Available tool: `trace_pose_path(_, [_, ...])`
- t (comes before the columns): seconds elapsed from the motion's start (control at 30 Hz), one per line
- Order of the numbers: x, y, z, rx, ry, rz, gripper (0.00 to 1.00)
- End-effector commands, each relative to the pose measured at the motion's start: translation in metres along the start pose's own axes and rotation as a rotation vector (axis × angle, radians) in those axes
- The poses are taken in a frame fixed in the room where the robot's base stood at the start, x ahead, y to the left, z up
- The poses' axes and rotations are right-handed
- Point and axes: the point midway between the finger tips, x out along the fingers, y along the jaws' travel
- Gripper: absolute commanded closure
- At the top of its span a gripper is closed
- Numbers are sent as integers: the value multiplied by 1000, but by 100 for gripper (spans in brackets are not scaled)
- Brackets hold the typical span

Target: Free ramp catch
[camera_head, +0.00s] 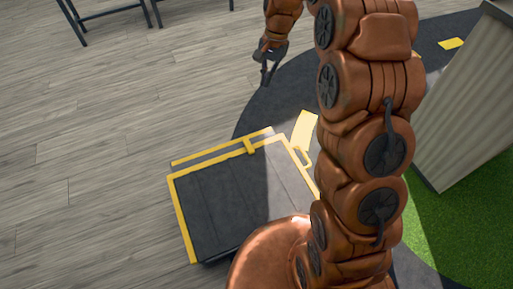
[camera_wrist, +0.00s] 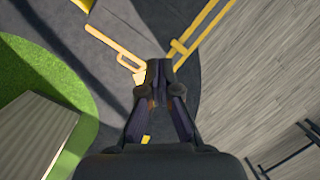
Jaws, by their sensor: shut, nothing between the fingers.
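The ramp (camera_head: 215,205) is a dark panel edged in yellow, lying on the floor in the head view; my arm hides its right part. A yellow piece with a small loop (camera_head: 303,157), perhaps the catch, sits at the ramp's far right corner. In the wrist view the loop (camera_wrist: 126,60) lies just left of my fingertips. My gripper (camera_head: 267,77) is shut and empty, beyond the ramp. Contact cannot be told.
A slatted box (camera_head: 470,105) stands on green turf (camera_head: 445,225) at the right. A pale yellow floor marking (camera_head: 304,130) lies beside the ramp. Dark metal legs (camera_head: 110,12) stand at the back left. The wooden floor on the left is clear.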

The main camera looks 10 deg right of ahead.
Motion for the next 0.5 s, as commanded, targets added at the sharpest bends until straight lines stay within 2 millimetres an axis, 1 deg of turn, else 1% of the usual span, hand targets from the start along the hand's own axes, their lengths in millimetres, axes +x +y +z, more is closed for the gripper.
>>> trace_pose_path(0.03, [18, -4, -13, 20, 0, -5, 100])
trace_pose_path(0.37, [96, -26, -81, 161, -10, -31, 100])
trace_pose_path(0.47, [120, -31, -101, 204, -11, -39, 100])
trace_pose_path(0.5, [132, -32, -109, 222, -13, -40, 100])
